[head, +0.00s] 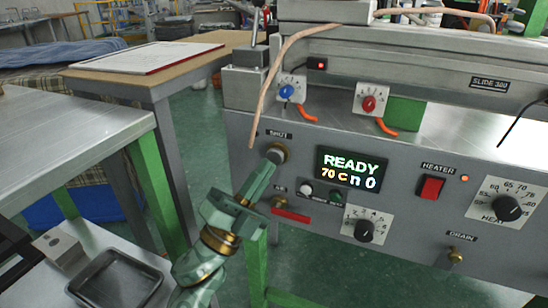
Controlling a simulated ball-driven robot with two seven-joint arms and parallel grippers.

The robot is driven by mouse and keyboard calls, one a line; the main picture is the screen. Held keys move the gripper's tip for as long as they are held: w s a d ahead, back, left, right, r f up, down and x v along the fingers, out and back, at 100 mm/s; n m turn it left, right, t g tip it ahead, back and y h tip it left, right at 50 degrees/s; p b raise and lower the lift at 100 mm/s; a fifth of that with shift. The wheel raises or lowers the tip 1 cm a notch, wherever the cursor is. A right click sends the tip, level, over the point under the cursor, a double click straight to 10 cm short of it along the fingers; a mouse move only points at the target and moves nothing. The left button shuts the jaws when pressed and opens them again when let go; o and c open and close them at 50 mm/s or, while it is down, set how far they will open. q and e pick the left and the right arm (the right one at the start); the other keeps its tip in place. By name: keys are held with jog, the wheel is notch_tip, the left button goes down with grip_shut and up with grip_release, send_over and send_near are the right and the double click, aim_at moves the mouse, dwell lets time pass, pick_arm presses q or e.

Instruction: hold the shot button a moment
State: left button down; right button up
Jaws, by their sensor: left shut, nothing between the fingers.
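The shot button (279,151) is a round knob with a brass-coloured ring under a small label on the grey machine front. My green left gripper (267,164) comes up from below and is shut with nothing in it. Its fingertips overlap the lower left of the button in the head view. I cannot tell whether they press it or stop just short. The display (352,170) to the right reads READY, 70 C and n 0. My right gripper is not in view.
A red heater switch (431,188), a heat dial (507,207) and a lower dial (365,230) sit right of the button. A tan hose (268,92) hangs just above it. A dark tray (116,280) lies at lower left.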

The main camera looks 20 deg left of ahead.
pick_arm(q)
jog(key=shift+w, duration=0.1)
jog(key=shift+w, duration=0.3)
dwell(0.3)
jog(key=shift+w, duration=0.45)
dwell(0.4)
dwell(1.4)
dwell(0.6)
